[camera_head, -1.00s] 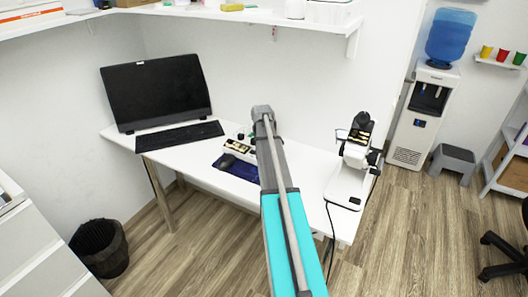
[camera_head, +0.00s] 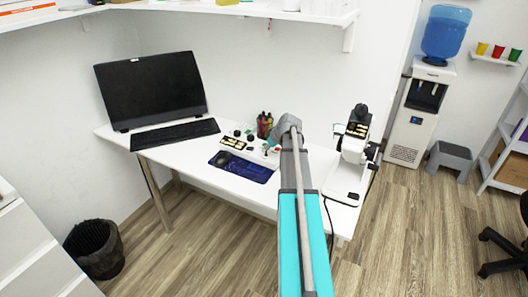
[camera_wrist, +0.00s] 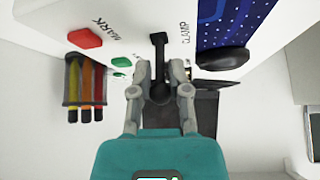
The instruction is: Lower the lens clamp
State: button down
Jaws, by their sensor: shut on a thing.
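A black lever (camera_wrist: 158,60) with a round knob stands beside the printed word CLAMP on a white device (camera_wrist: 130,20) in the wrist view. My gripper (camera_wrist: 159,84) is shut on this lever, one finger on each side of the knob end. I cannot tell how far the lever is tilted. In the head view the white device (camera_head: 236,147) lies on the desk, left of my arm's end, which hides the lever and my fingers.
A red button (camera_wrist: 85,38) and a green button sit near the word MARK. A pen holder (camera_head: 264,125) stands behind the device. A microscope (camera_head: 354,145) stands to the right.

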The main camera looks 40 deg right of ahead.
jog(key=t+b, duration=0.1)
jog(key=b, duration=0.1)
jog(key=s+f+t+y+b, duration=0.1)
jog(key=t+b, duration=0.1)
jog(key=shift+s+d, duration=0.2)
jog(key=shift+d, duration=0.15)
jog(key=shift+s+d+t+y+b, duration=0.1)
jog(key=shift+t+y+b, duration=0.2)
jog(key=shift+t+b, duration=0.35)
jog(key=shift+r, duration=0.15)
jog(key=c, duration=0.7)
grip_release()
jog(key=shift+o, duration=0.2)
